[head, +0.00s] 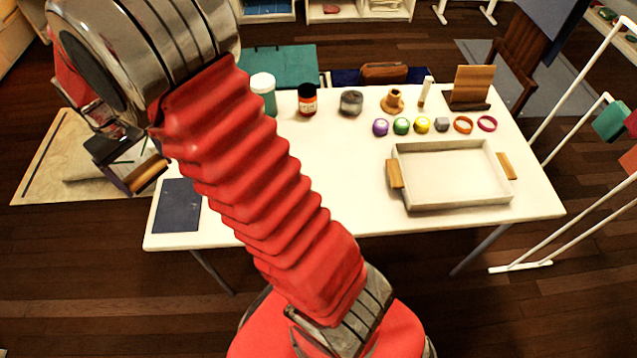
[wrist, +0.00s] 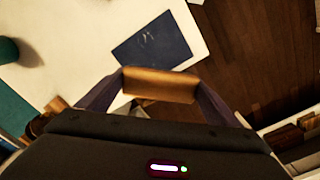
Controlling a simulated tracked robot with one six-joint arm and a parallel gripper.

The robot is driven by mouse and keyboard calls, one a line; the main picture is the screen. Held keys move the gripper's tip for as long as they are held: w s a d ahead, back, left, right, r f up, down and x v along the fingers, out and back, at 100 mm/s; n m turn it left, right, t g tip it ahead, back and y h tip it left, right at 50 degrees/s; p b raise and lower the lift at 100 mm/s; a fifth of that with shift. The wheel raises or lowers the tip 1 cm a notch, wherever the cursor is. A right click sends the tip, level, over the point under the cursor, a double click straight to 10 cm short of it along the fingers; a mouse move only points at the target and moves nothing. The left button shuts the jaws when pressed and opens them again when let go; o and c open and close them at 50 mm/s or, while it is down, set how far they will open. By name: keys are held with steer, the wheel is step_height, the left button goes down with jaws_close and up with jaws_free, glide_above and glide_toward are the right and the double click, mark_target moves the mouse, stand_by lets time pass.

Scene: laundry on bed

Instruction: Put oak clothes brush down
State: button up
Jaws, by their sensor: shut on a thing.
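The oak clothes brush (wrist: 160,88) is a brown wooden block held across between my two fingers in the wrist view. In the head view the brush (head: 149,175) shows at the left, beside the white table's left end. My gripper (wrist: 160,82) is shut on it; it also shows in the head view (head: 138,172), raised and apart from the table. A dark blue mat (head: 177,206) lies flat on the table's front left corner. The mat also shows just beyond the brush in the wrist view (wrist: 152,50). The brush's underside is hidden.
The white table (head: 340,165) carries a white tray with wooden handles (head: 455,204) at the right. A teal jar (head: 263,92), an orange-and-black jar (head: 307,99) and a grey jar (head: 351,102) stand at the back. Several small coloured items line up behind the tray.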

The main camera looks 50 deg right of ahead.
steer(key=shift+d, duration=0.1)
steer(key=s+d+n, duration=0.1)
steer(key=s+d, duration=0.3)
steer(key=d, duration=0.6)
steer(key=n, duration=0.7)
glide_above(323, 186)
step_height(323, 186, down, 4)
steer(key=shift+f, duration=2.9)
steer(key=shift+f, duration=0.1)
steer(key=shift+f, duration=1.95)
